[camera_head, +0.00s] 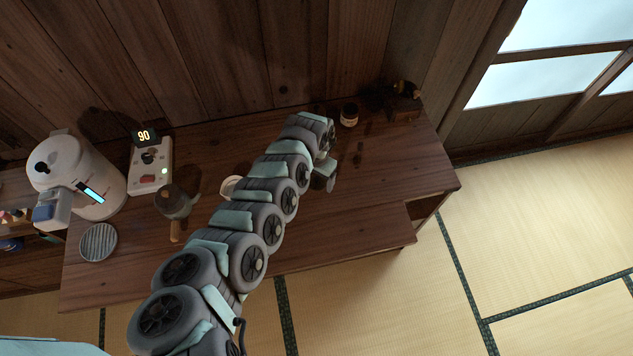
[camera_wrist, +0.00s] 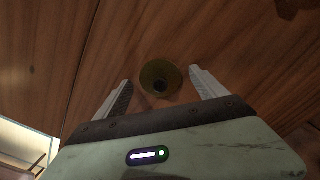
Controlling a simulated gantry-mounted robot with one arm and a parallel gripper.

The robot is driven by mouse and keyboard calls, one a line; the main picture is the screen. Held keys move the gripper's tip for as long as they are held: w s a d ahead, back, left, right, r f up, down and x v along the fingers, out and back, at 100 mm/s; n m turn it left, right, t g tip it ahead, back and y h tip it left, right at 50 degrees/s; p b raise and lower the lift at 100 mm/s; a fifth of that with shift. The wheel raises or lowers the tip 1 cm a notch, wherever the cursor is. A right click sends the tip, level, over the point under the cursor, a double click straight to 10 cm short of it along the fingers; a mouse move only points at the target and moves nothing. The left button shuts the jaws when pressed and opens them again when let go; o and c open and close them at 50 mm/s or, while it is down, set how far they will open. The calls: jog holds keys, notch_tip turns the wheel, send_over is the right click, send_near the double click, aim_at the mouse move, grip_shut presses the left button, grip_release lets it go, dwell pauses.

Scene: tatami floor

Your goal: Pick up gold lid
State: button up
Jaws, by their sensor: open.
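The gold lid (camera_wrist: 152,71) is a small round olive-gold disc with a dark knob near its middle. In the wrist view it lies on the brown wooden table, between and slightly ahead of the fingertips. My gripper (camera_wrist: 161,77) is open, one finger on each side of the lid, with nothing held. I cannot tell how high the fingers are above the table. In the head view my gripper (camera_head: 325,180) is over the right part of the table, and I cannot make out the lid there.
A small dark jar (camera_head: 349,115) and a brown wooden object (camera_head: 403,104) stand at the table's back right.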

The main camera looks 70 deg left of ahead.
jog(key=shift+c, duration=0.4)
jog(key=c, duration=1.3)
